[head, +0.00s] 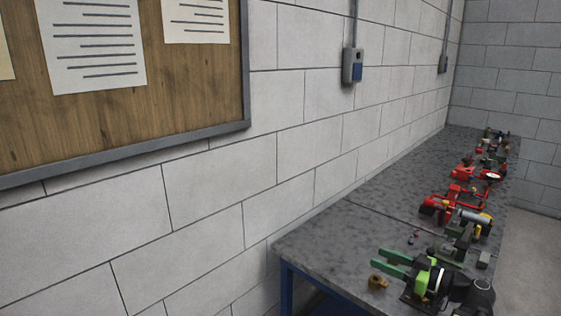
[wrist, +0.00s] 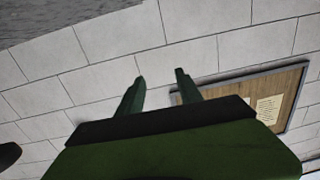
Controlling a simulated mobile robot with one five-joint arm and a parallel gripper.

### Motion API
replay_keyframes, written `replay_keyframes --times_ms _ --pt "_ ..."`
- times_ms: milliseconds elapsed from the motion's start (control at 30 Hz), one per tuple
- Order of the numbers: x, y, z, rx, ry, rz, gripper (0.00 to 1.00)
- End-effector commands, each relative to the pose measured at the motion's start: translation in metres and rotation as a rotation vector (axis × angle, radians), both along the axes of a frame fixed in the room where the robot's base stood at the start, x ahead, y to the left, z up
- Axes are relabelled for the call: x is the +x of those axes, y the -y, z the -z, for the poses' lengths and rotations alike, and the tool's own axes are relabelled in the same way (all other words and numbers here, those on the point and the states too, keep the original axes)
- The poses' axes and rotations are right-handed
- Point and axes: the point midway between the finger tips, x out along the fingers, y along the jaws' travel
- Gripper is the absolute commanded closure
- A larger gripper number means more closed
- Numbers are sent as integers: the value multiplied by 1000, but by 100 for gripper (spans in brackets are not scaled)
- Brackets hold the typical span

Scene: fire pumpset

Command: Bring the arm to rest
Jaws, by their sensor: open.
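My gripper (head: 377,258) shows at the lower right of the head view, over the near end of the grey bench. Its two dark green fingers point left toward the block wall and stand apart with nothing between them. My green and black arm is behind it. In the wrist view, my gripper (wrist: 159,75) shows the same two fingers spread, with only white wall beyond the gap.
The speckled bench (head: 315,238) runs along the wall (head: 215,215). A small brass fitting (head: 377,282) lies near my gripper. Red parts (head: 437,208) and other items line the bench farther back. A noticeboard (head: 120,130) hangs at upper left; a grey-blue box (head: 352,65) is on the wall.

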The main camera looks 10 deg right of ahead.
Motion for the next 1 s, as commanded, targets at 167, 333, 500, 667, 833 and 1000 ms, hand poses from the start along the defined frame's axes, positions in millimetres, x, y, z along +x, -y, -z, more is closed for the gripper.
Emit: replay_keyframes --times_ms 167,333,500,667,833,1000 --pt "56 -150 33 -92 -168 -281 58" --pt "63 -281 85 -213 -454 -482 58" --pt "45 -357 131 -363 -750 -528 58" --pt "25 -383 169 -524 -1026 -406 58" --pt "20 -340 195 -613 -1280 -40 58" --pt "19 -292 200 -575 -1414 334 58"
